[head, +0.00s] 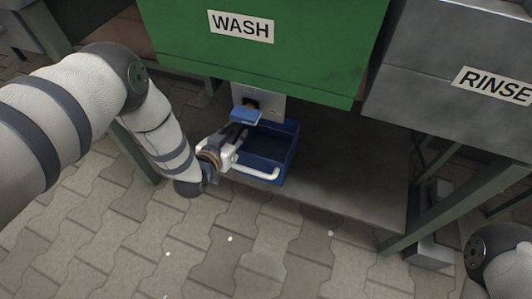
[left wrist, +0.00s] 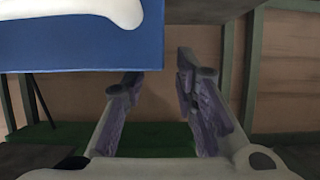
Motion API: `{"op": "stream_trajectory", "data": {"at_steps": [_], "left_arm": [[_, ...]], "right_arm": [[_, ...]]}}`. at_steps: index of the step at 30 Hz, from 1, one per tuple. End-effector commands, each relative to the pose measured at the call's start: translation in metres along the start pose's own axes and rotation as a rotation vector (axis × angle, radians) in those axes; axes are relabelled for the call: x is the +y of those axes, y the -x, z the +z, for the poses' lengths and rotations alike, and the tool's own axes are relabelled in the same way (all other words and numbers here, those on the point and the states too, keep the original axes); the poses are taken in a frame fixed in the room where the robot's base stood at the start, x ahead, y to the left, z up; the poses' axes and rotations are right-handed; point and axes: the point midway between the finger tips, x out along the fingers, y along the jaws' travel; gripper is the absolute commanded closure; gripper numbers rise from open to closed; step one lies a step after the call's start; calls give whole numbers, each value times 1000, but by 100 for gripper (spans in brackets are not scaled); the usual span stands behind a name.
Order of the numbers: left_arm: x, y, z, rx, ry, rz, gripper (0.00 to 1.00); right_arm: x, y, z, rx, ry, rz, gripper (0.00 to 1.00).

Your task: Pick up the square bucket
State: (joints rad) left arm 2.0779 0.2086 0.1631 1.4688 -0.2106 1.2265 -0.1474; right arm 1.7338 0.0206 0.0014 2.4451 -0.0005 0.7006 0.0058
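The square blue bucket (head: 291,150) stands on a grey shelf below the green WASH unit. Its white handle (head: 258,173) lies along the near side. My left gripper (head: 238,135) is at the bucket's left side in the head view. In the left wrist view the bucket (left wrist: 75,45) fills the upper left, with part of the white handle (left wrist: 100,10) above. The fingers of my left gripper (left wrist: 158,75) are apart there, with nothing seen held between them. Whether a finger touches the bucket I cannot tell. My right gripper is out of view.
A grey plate (head: 272,106) with a blue lever (head: 246,117) is close above the bucket. The green WASH unit (head: 300,55) and grey RINSE unit (head: 440,110) overhang the shelf (head: 350,190). Green legs stand at the sides.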

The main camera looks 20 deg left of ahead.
Motion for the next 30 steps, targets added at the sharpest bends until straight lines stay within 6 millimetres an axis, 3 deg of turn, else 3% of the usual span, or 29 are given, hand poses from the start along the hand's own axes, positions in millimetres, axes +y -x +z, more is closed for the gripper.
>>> {"op": "stream_trajectory", "data": {"at_steps": [3,6,12,16,30], "left_arm": [[0,-24,8,-3,0,0,73],[0,-34,6,-3,0,0,73],[0,-34,3,-2,0,0,73],[0,-34,3,-2,0,0,100],[0,-34,2,-1,1,0,100]], "right_arm": [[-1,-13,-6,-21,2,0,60],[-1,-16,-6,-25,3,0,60],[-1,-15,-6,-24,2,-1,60],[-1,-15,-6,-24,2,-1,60],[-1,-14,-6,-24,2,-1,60]]}}
